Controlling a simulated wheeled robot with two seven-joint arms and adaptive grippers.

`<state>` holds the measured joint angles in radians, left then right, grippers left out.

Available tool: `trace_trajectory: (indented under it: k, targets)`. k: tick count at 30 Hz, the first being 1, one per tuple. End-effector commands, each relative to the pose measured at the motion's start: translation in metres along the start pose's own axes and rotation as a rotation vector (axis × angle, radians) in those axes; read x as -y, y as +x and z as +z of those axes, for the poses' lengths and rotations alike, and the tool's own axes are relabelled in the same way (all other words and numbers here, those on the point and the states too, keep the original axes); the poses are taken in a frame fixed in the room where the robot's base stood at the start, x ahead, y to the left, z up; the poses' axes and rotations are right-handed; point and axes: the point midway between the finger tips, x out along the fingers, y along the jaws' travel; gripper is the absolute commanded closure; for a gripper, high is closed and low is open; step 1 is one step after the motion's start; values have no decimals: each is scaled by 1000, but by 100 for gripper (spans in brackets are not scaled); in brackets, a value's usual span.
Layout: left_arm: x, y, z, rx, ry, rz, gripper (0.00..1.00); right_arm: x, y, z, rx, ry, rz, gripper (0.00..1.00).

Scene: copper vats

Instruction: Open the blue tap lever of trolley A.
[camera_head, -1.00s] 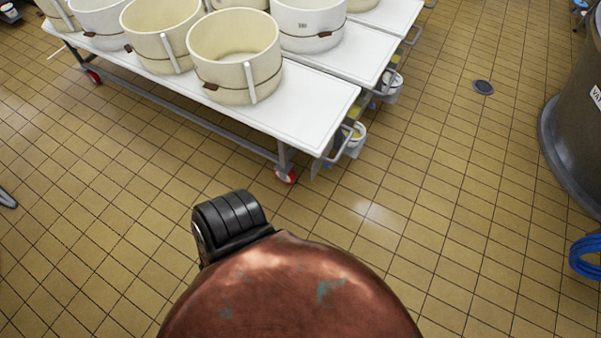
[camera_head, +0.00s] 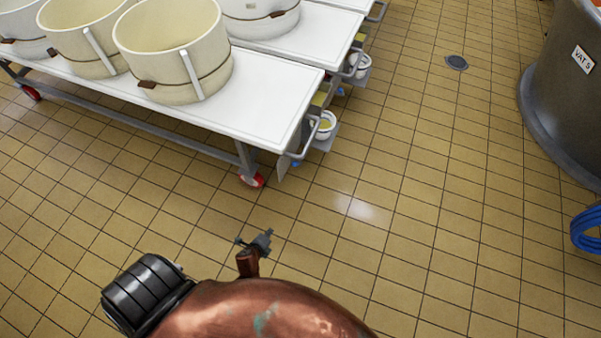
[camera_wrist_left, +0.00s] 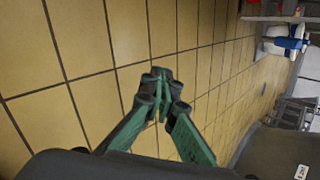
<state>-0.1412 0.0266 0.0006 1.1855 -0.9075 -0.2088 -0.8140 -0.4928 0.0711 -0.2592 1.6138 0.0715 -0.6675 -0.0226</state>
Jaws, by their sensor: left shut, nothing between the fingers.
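The nearest white-topped trolley (camera_head: 200,105) stands at the upper left, its near end towards the middle of the head view. A small blue part (camera_head: 296,163) shows low at that end, beside a small white bucket (camera_head: 323,126); it is too small to tell its shape. I cannot read a letter on any trolley. In the left wrist view a blue part (camera_wrist_left: 290,43) shows at the upper right, well away from my fingers. My left gripper (camera_head: 262,241) is shut and empty over the floor, short of the trolley end. Its green fingertips (camera_wrist_left: 158,88) meet in the left wrist view. My right gripper is out of view.
Cream tubs (camera_head: 176,48) stand on the trolley. A second trolley (camera_head: 292,50) lies behind it, with its own bucket (camera_head: 358,65). A large vat (camera_head: 565,85) and a coiled blue hose (camera_head: 588,230) are at the right. The tiled floor between is clear, with a drain (camera_head: 457,62).

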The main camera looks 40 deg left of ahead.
Motion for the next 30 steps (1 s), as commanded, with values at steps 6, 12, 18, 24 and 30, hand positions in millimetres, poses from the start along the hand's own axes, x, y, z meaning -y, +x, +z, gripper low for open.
trace_trajectory:
  k: [6,12,18,24,30]
  targets:
    - [94,40,19,182,574,-178,100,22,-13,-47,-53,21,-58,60]
    - [153,39,34,352,926,-235,100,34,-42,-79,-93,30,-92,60]
    - [178,36,40,423,1049,-246,100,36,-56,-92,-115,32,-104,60]
    - [190,58,46,425,1051,-248,100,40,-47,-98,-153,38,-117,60]
    - [204,97,54,423,1051,-247,100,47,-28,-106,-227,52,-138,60]
